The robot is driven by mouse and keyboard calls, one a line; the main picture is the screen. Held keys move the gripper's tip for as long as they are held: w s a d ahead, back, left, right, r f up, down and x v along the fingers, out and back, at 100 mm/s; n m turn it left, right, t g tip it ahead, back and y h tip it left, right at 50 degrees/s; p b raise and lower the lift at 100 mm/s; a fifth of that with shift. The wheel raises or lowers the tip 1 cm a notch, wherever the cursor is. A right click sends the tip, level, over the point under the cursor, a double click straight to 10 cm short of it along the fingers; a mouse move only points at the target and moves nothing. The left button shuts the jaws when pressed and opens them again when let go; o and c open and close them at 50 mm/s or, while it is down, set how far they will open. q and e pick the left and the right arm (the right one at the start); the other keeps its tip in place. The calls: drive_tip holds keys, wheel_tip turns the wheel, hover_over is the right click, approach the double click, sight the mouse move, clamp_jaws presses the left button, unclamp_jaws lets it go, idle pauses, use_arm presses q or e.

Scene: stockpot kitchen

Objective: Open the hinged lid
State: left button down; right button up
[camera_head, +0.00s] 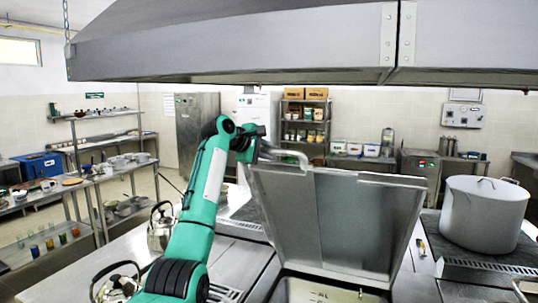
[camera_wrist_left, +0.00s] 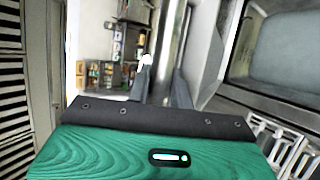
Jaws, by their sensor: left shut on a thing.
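The hinged lid (camera_head: 340,222) is a large grey metal panel. It stands raised and steep above the pan opening (camera_head: 325,291), with its inner face toward me in the head view. My left gripper (camera_head: 268,150) is at the lid's upper left corner, shut on the light bar handle (camera_head: 292,154). In the left wrist view the handle bar (camera_wrist_left: 169,40) runs between the two fingers of my left gripper (camera_wrist_left: 164,88). The fingertips are partly hidden in the head view. My right gripper is not in view.
A big stockpot (camera_head: 484,213) stands on the counter to the right of the lid. A kettle (camera_head: 161,227) stands left of my left arm, with another kettle (camera_head: 117,285) nearer. A grey hood (camera_head: 240,45) hangs overhead. Shelves (camera_head: 305,122) stand at the back.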

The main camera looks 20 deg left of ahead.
use_arm(q)
drive_tip(key=shift+w+d+f, duration=0.1)
drive_tip(key=shift+f, duration=0.1)
drive_tip(key=c, duration=1.4)
unclamp_jaws()
drive_tip(key=shift+c, duration=0.2)
drive_tip(key=shift+o, duration=0.9)
drive_tip(key=shift+w, duration=0.25)
drive_tip(key=shift+b+v, duration=0.5)
drive_tip(key=shift+v, duration=0.25)
drive_tip(key=b+v, duration=0.6)
drive_tip(key=v, duration=0.6)
drive_tip(key=shift+r, duration=0.15)
